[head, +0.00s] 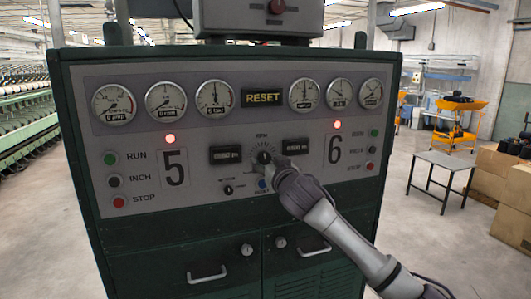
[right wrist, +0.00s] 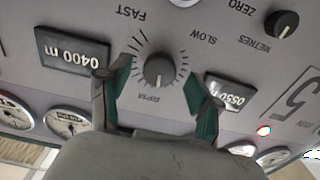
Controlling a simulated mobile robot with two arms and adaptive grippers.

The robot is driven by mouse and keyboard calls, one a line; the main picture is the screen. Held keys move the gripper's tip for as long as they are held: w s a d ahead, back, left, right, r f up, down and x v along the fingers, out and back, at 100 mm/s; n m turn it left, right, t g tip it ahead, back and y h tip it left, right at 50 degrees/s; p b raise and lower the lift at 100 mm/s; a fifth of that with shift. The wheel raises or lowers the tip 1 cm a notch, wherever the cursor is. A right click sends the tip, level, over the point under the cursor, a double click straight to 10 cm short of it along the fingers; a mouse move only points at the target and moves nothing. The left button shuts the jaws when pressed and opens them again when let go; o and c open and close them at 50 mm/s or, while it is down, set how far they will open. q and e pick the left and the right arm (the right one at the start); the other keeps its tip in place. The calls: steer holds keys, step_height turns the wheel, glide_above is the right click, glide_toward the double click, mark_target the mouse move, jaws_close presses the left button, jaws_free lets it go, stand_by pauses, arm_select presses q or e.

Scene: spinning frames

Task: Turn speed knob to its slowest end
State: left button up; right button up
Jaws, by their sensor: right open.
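The speed knob (head: 264,157) is a dark round knob at the middle of the control panel, ringed by tick marks. In the right wrist view, which is upside down, the knob (right wrist: 159,70) sits between the words FAST and SLOW, with RPM on its opposite side. Its pale mark appears to point towards RPM. My right gripper (head: 269,168) is in front of the panel at the knob. In the wrist view its open fingers (right wrist: 158,80) stand on either side of the knob, with visible gaps. Whether they touch the panel cannot be told. My left gripper is not in view.
Two counter displays (head: 225,154) (head: 296,146) flank the knob. A smaller METRES/ZERO knob (right wrist: 281,24) is nearby. Round gauges and a RESET sign (head: 264,97) are above. Drawer handles (head: 207,274) are below. A table (head: 444,162) and boxes stand at right.

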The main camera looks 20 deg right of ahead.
steer(key=shift+w, duration=0.95)
steer(key=c, duration=1.1)
steer(key=shift+c, duration=0.2)
